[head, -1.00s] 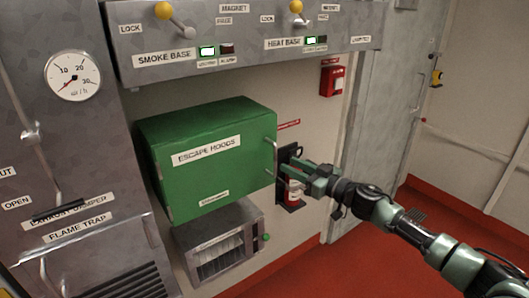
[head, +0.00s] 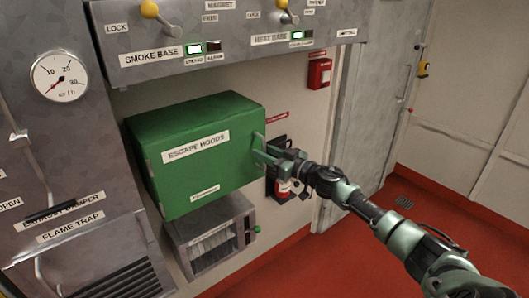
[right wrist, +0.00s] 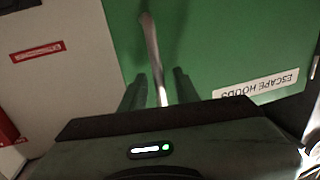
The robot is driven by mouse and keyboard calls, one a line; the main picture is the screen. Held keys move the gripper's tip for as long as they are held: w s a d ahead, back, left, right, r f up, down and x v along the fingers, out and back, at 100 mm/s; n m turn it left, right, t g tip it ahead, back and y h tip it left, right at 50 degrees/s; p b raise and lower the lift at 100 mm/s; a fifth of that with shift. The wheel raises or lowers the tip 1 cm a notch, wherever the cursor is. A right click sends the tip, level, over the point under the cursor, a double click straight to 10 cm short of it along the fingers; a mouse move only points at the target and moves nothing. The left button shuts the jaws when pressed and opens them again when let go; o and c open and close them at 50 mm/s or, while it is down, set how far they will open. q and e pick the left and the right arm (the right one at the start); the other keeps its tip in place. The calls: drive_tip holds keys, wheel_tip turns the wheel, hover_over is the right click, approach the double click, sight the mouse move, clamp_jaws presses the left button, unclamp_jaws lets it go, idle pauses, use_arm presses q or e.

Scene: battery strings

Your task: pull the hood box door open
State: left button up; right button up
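The green hood box (head: 205,150), labelled ESCAPE HOODS, hangs on the wall and its door looks closed. Its slim metal door handle (head: 258,142) is at the right edge of the front. My right gripper (head: 262,157) is at this handle, reaching in from the right. In the right wrist view the handle (right wrist: 151,45) runs down between the two fingers of my right gripper (right wrist: 158,90). The fingers stand apart with a gap on both sides of the bar, so the gripper is open around it. My left gripper is not in view.
A grey unit (head: 212,240) sits just below the box. A switch panel (head: 230,35) overhangs it. A grey cabinet (head: 75,150) stands on the left. The red floor (head: 330,262) is clear.

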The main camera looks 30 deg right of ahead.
clamp_jaws()
idle(1.2)
